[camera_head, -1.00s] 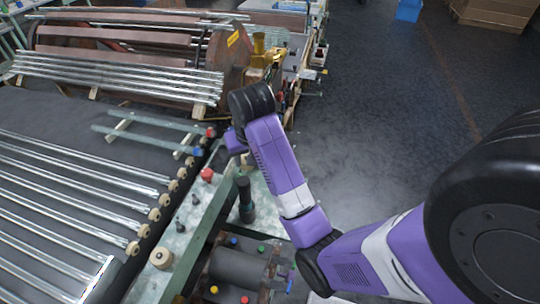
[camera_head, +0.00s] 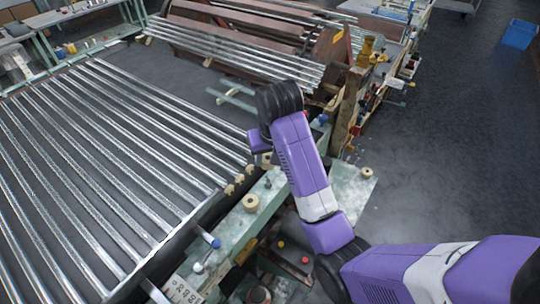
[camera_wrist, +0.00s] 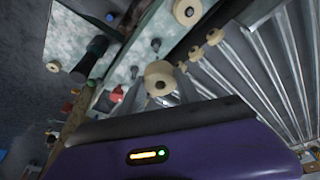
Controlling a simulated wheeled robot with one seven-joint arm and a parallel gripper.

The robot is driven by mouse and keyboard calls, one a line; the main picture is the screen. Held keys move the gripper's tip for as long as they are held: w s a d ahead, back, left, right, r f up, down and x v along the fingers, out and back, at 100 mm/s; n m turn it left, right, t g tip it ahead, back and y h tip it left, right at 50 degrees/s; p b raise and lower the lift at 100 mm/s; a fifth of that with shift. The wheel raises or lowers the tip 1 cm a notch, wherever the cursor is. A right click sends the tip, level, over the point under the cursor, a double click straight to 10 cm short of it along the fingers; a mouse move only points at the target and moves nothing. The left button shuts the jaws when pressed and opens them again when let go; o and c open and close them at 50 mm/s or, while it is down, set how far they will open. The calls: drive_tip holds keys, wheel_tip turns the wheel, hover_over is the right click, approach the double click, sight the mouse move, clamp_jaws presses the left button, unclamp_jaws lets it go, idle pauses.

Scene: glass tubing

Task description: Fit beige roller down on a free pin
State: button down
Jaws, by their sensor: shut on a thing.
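In the wrist view, a beige roller (camera_wrist: 159,78) with a small centre hole sits right in front of my gripper (camera_wrist: 161,97), which is shut on it. The fingers are mostly hidden behind the roller and the dark edge of my gripper. Dark upright pins (camera_wrist: 155,45) stand on the pale green bench (camera_wrist: 123,43) beyond the roller. One bare pin (camera_head: 267,183) also shows in the head view. There my gripper (camera_head: 259,143) hangs above the bench by the tube ends, its fingertips hard to see. I cannot tell the roller's exact height above the pins.
Another beige roller (camera_head: 250,203) sits on the bench, and one more (camera_head: 366,172) at its far right end. Small beige rollers (camera_head: 239,179) line the ends of the glass tubes (camera_head: 120,150).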

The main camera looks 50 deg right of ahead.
drive_tip(key=shift+f, duration=0.1)
drive_tip(key=b, duration=0.2)
hover_over(268, 180)
drive_tip(key=shift+f, duration=2.8)
drive_tip(key=shift+p, duration=1.05)
drive_tip(key=shift+f+b, duration=0.95)
drive_tip(key=shift+f, duration=1.4)
drive_tip(key=c, duration=0.8)
unclamp_jaws()
drive_tip(key=shift+o, duration=0.2)
drive_tip(key=v, duration=0.7)
drive_tip(key=shift+s+r, duration=0.15)
drive_tip(key=shift+r, duration=0.2)
